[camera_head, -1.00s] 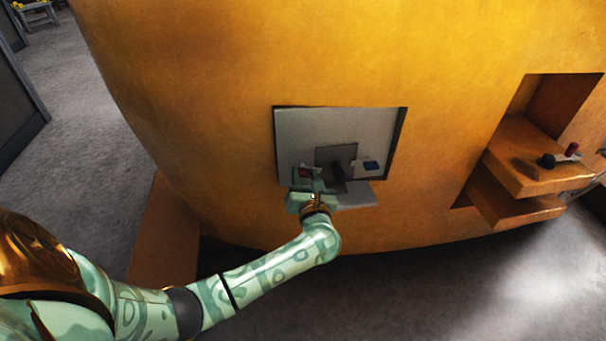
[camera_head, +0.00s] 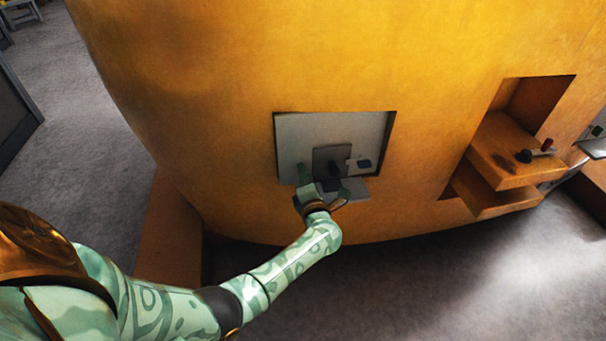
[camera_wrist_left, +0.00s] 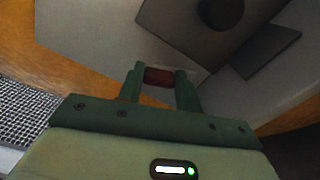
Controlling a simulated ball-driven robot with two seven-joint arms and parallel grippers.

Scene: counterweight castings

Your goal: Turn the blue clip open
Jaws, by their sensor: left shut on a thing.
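The blue clip (camera_head: 364,163) sits on a small light plate at the right side of a grey recessed panel (camera_head: 290,135) in the head view. Nothing touches it. My left gripper (camera_head: 306,178) is at the panel's lower left, apart from the blue clip. In the left wrist view, the left gripper (camera_wrist_left: 159,82) is shut on a dark red clip (camera_wrist_left: 158,77). In the head view my fingers hide this red clip. My right gripper is not in view.
A dark square plate with a black knob (camera_head: 334,168) stands between my gripper and the blue clip. A grey ledge (camera_head: 352,188) juts out below. The panel is sunk into a large orange casting (camera_head: 230,60). Orange steps (camera_head: 505,155) stand at the right.

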